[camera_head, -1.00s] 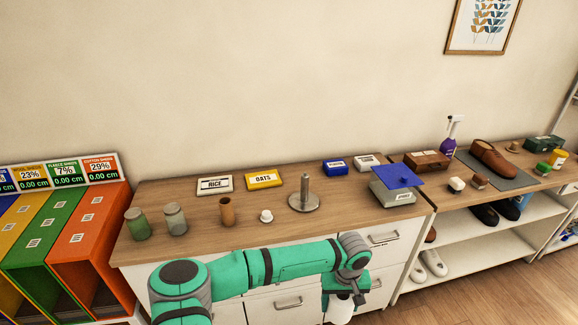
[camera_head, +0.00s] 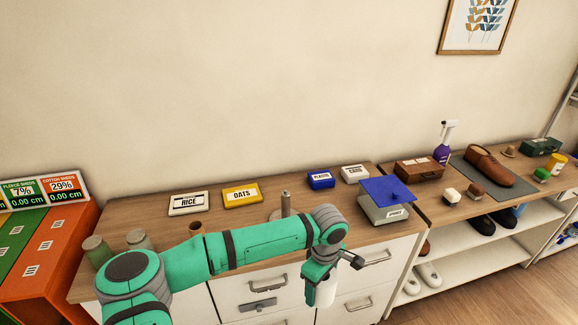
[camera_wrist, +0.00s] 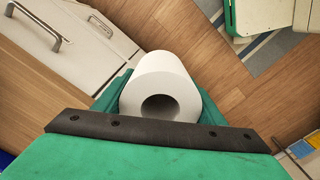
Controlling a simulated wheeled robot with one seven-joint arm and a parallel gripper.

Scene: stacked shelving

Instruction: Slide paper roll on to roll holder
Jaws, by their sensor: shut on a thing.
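The white paper roll (camera_head: 326,291) hangs below my wrist in the head view, in front of the cabinet drawers. In the wrist view the roll (camera_wrist: 161,78) shows its open core facing the camera, with green gripper parts on both sides. My gripper (camera_head: 320,276) is shut on it. The roll holder (camera_head: 286,203), an upright grey post, stands on the wooden counter behind my forearm and to the left of my wrist. Its round base is mostly hidden by my arm. The roll is apart from the post and lower than its top.
The scale with a blue top (camera_head: 387,192) stands right of the holder. The brown cup (camera_head: 196,228) is partly hidden by my arm. Labelled boxes, including the oats box (camera_head: 242,194), line the counter's back. Jars (camera_head: 96,250) stand at the left. Drawers with protruding handles (camera_head: 262,305) face me.

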